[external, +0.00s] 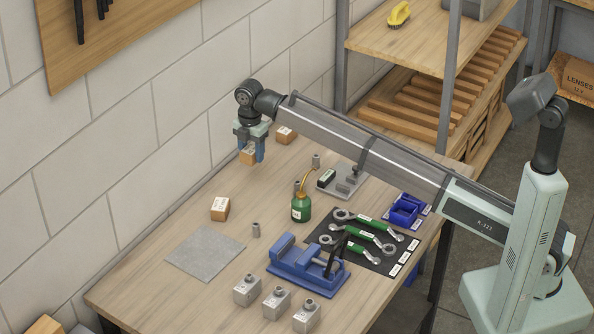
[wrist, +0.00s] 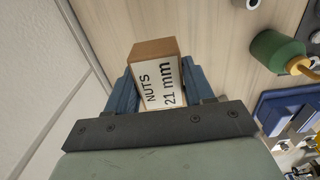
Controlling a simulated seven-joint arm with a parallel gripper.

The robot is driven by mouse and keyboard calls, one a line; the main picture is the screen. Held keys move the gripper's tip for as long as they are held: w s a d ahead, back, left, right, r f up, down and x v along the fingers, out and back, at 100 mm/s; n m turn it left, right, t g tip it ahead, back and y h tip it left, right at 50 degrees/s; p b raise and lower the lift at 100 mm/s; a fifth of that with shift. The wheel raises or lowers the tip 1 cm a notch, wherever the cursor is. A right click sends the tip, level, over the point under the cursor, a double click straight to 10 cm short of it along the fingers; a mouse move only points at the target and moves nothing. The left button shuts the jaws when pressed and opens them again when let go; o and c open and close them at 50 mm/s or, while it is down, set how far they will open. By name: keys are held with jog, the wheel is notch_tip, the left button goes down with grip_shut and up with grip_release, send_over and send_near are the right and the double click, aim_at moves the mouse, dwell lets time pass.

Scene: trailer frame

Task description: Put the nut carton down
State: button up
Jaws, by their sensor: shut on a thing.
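The nut carton (external: 247,157) is a small brown box held between the fingers of my gripper (external: 249,152). In the wrist view the carton (wrist: 160,85) shows a white label reading "NUTS 21 mm". My gripper (wrist: 160,88) is shut on it, with a blue finger on each side. In the external view the carton appears above the wooden table (external: 160,262), near its wall side. The carton's underside is hidden, so I cannot tell its exact height.
Another carton (external: 220,208) stands nearer the front and one (external: 286,135) stands behind. A green oil can (external: 301,207), blue vise (external: 308,268), grey mat (external: 205,251) and wrench mat (external: 372,262) lie on the table. Several grey blocks (external: 276,303) stand at the front edge. The wall is close on the left.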

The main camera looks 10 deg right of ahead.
aim_at(248, 189)
jog(key=shift+s+a+f, duration=0.1)
jog(key=shift+s+a, duration=0.1)
jog(key=shift+a, duration=0.25)
jog(key=shift+s+a+f, duration=0.1)
jog(key=shift+s+a, duration=0.05)
jog(key=shift+a, duration=0.25)
jog(key=shift+f, duration=4.8)
jog(key=shift+f, duration=0.15)
jog(key=o, duration=1.2)
notch_tip(248, 189, up, 12)
jog(key=shift+r, duration=0.15)
